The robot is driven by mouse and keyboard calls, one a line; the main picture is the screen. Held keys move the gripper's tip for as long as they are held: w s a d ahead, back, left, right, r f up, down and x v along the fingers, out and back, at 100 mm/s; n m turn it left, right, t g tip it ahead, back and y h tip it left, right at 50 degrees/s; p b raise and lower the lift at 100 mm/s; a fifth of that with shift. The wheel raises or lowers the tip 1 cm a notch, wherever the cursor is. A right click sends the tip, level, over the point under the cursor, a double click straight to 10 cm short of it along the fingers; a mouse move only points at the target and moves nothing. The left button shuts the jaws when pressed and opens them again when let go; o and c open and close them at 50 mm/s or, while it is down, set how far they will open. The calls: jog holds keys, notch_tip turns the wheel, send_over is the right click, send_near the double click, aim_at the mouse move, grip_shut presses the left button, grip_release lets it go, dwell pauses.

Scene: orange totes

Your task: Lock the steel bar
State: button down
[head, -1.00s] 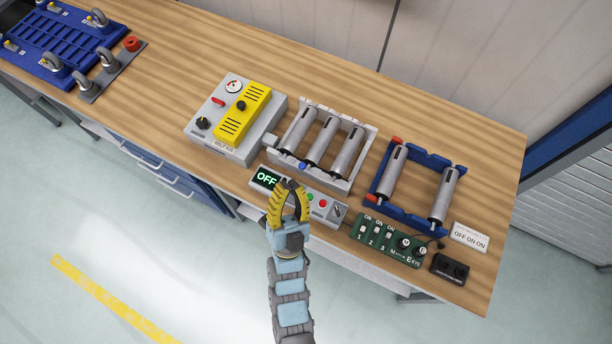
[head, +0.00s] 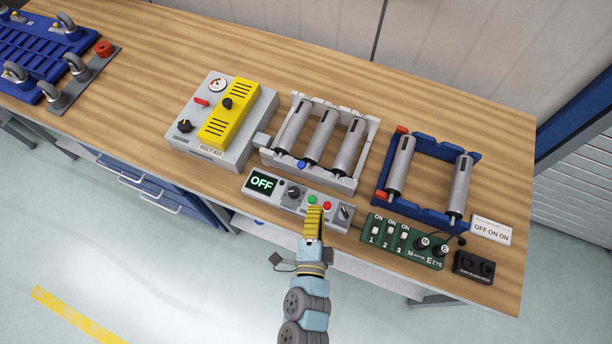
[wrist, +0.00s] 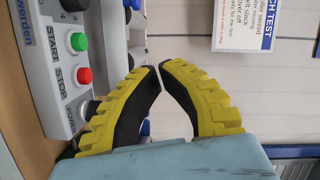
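I cannot tell which part is the steel bar. Several steel rollers show: three in a light grey frame (head: 352,182) with a blue knob (head: 301,165) at its front, two in a blue frame (head: 419,218). My gripper (head: 314,208) is at the front of the grey control box (head: 262,198), by its green button (head: 311,199) and red button (head: 327,205). In the wrist view, the box (wrist: 42,70) with START and STOP labels is left of my gripper (wrist: 160,67). The yellow-black fingertips meet, with nothing between them.
A grey unit with a yellow cover (head: 229,115) stands left of the rollers. A green switch panel (head: 400,243), a black box (head: 473,267) and an "OFF ON ON" card (head: 491,230) lie right. A blue caster fixture (head: 35,55) is far left. The back bench top is clear.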

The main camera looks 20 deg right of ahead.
jog(key=shift+s+a+f+m+g+y, duration=0.1)
jog(key=shift+s+f+m+g+y, duration=0.1)
jog(key=shift+f, duration=0.4)
jog(key=shift+s+f+m+g+y, duration=0.1)
jog(key=shift+s+f+m+g, duration=0.1)
jog(key=shift+f, duration=0.35)
jog(key=shift+w, duration=0.1)
send_near(310, 174)
jog(key=w+d, duration=0.1)
jog(key=w+d+r, duration=0.1)
jog(key=d, duration=0.1)
jog(key=w+d, duration=0.2)
jog(key=shift+d+r, duration=0.1)
jog(key=shift+r, duration=0.25)
jog(key=shift+w+a, duration=0.2)
jog(key=shift+w, duration=0.25)
jog(key=shift+w+a, duration=0.2)
jog(key=shift+w, duration=0.3)
jog(key=shift+w+a+f+p, duration=0.15)
jog(key=shift+w+f+p, duration=0.05)
jog(key=shift+w, duration=0.2)
jog(key=shift+w+a+f+p, duration=0.15)
jog(key=shift+w+f+p, duration=0.05)
jog(key=shift+w, duration=0.2)
